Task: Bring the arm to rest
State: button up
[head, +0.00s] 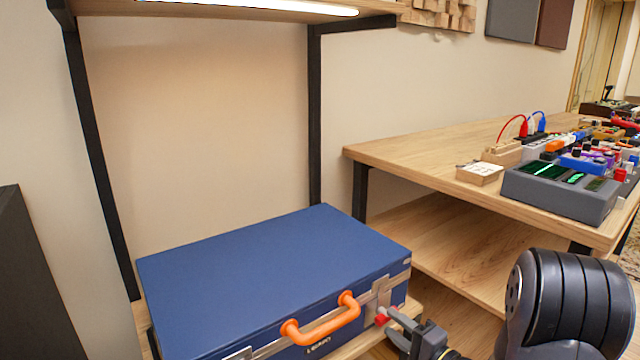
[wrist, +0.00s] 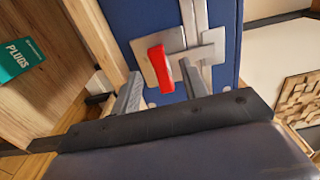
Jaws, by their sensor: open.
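My gripper (head: 398,328) is low at the right of the head view, in front of the blue case's right front corner. In the wrist view my gripper (wrist: 160,70) has its two fingers apart, with nothing held between them. The red latch tab (wrist: 160,68) on a silver plate (wrist: 205,55) shows between the fingers; whether they touch it is unclear. In the head view the red tab (head: 381,317) is beside the fingertips. The blue case (head: 270,265) lies flat with its lid down and an orange handle (head: 322,322) in front.
The case rests on a low wooden shelf. A wooden desk (head: 410,157) on the right bears a grey device (head: 560,192), pedals and cables, with a lower shelf (head: 450,240) beneath. A black upright (head: 314,120) stands behind the case. A teal box marked PLUGS (wrist: 20,62) shows in the wrist view.

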jog(key=x, duration=0.3)
jog(key=m, duration=0.2)
jog(key=shift+s+d+r+m, duration=0.1)
jog(key=shift+d+r+m, duration=0.1)
jog(key=shift+m, duration=0.1)
jog(key=m+p, duration=0.2)
jog(key=shift+r+m+p, duration=0.2)
jog(key=shift+m+p, duration=0.1)
jog(key=shift+m, duration=0.1)
jog(key=shift+m+p, duration=1)
jog(key=shift+p, duration=0.15)
jog(key=shift+f, duration=0.2)
